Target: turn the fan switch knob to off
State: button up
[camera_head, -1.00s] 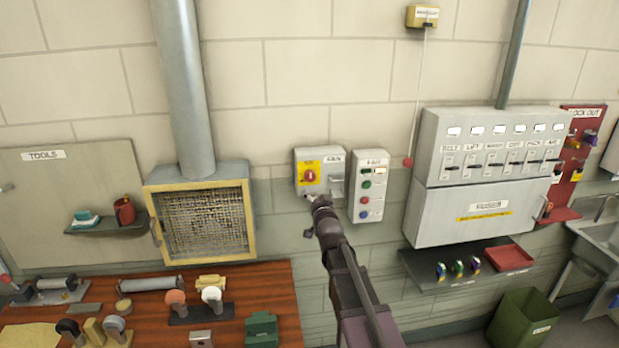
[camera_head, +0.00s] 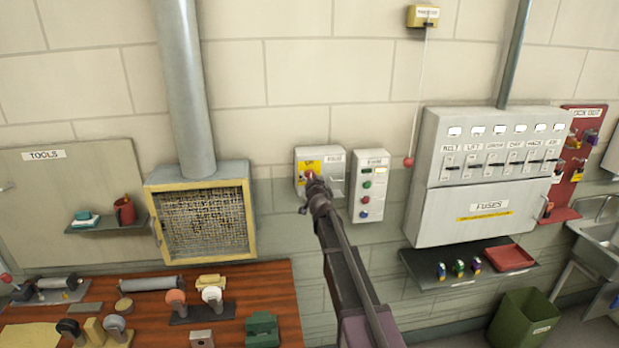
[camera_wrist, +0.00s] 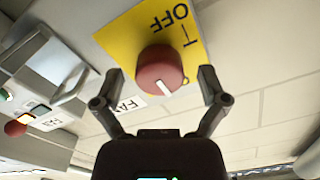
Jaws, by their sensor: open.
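The fan switch box (camera_head: 336,160) is a grey box on the wall in the head view, with a yellow plate (camera_head: 304,165). The red round knob (camera_wrist: 160,70) sits on the yellow plate (camera_wrist: 188,40) in the wrist view. OFF appears upside down on the plate above the knob. The knob's white mark (camera_wrist: 163,89) points down in that picture, away from OFF. My gripper (camera_wrist: 161,74) is open, one finger on each side of the knob, with gaps visible. In the head view my gripper (camera_head: 313,184) covers much of the knob and the plate's lower part.
A panel with coloured buttons (camera_head: 368,186) is just right of the box. A mesh cage (camera_head: 204,220) is left. A pull cord with a red ball (camera_head: 408,162) hangs further right.

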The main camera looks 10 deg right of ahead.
jog(key=shift+w, duration=0.45)
